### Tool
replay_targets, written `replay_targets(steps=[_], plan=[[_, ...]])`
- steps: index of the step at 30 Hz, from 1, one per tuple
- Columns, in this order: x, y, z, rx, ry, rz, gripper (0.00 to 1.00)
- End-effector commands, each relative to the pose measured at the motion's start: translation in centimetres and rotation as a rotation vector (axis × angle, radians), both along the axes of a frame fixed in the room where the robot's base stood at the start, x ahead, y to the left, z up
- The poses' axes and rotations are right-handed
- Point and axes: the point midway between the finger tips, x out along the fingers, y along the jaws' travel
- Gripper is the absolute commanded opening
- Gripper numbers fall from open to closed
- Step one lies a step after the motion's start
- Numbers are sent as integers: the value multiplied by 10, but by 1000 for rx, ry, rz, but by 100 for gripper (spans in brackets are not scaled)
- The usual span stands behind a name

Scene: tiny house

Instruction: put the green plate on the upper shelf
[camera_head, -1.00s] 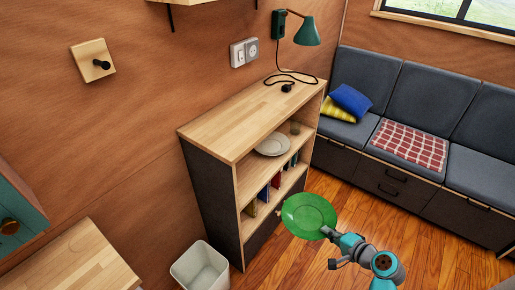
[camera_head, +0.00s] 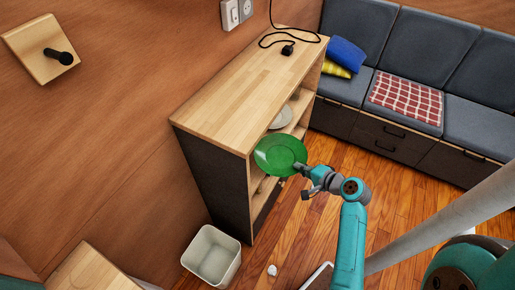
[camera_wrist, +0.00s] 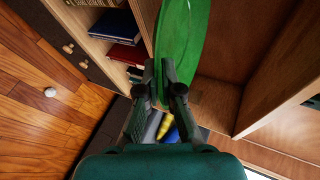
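The green plate (camera_head: 281,154) is held by its edge in my gripper (camera_head: 303,169). In the wrist view the two fingers (camera_wrist: 167,85) are closed on the rim of the green plate (camera_wrist: 180,40). In the head view the plate is in front of the open side of the wooden shelf unit (camera_head: 240,85) and covers part of it. The upper shelf (camera_head: 296,112) shows only in part; a white plate (camera_head: 282,119) stands on it. In the wrist view the held plate is close to the shelf boards.
A white bin (camera_head: 212,256) stands on the floor by the shelf unit. A grey bench sofa (camera_head: 395,130) is behind. A small white object (camera_head: 272,270) lies on the wooden floor.

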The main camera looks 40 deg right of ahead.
Motion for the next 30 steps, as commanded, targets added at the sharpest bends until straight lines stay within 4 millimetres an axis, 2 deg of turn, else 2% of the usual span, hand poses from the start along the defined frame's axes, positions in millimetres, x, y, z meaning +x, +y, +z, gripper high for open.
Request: replay_targets(steps=[24,27,30], plan=[[161,59,2,-2,-4,5,0],[156,57,-19,2,1,-1,0],[156,56,-27,1,-1,0,0]])
